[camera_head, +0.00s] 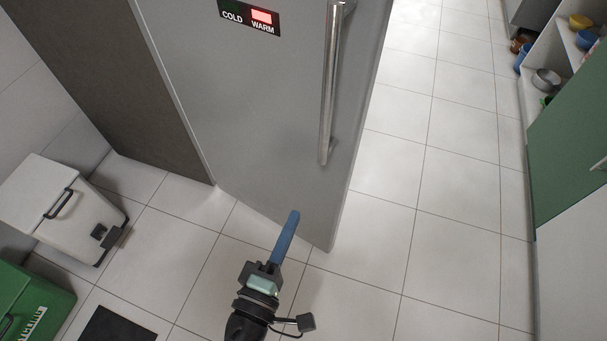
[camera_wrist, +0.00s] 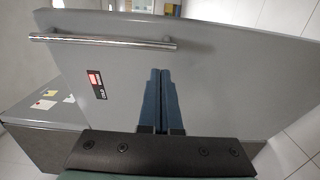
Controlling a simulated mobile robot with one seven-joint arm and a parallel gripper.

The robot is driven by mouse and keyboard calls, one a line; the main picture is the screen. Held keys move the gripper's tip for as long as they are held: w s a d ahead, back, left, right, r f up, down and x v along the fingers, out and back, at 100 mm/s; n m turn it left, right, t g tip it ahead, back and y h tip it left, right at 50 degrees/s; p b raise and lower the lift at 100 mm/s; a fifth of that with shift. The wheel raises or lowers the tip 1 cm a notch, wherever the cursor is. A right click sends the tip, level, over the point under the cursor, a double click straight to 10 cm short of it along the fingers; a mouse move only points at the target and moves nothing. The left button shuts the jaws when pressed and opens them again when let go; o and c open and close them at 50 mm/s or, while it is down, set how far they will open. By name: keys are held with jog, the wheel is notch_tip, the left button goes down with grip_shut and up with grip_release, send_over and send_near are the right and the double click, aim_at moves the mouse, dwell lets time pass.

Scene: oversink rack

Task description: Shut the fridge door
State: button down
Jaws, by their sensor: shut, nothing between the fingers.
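The grey fridge door (camera_head: 255,110) stands ajar in the head view, swung out from the darker fridge body (camera_head: 110,70). It carries a long metal bar handle (camera_head: 330,90) and a small panel (camera_head: 249,17) reading COLD and WARM, with WARM lit red. My gripper (camera_head: 294,214) is in front of the lower part of the door, its blue fingers together and empty. In the wrist view the door (camera_wrist: 220,70) fills most of the picture, with the handle (camera_wrist: 100,41) to the left of my gripper (camera_wrist: 161,72). I cannot tell whether the fingertips touch the door.
A white bin (camera_head: 60,205) stands on the tiled floor at left, with a green box (camera_head: 35,305) and a dark mat (camera_head: 115,325) near it. Open shelves (camera_head: 555,70) and a green cabinet door (camera_head: 570,140) are at right. The floor (camera_head: 430,180) right of the fridge door is clear.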

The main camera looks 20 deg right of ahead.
aim_at(322, 155)
jog(key=x, duration=1.3)
jog(key=shift+w+d, duration=0.15)
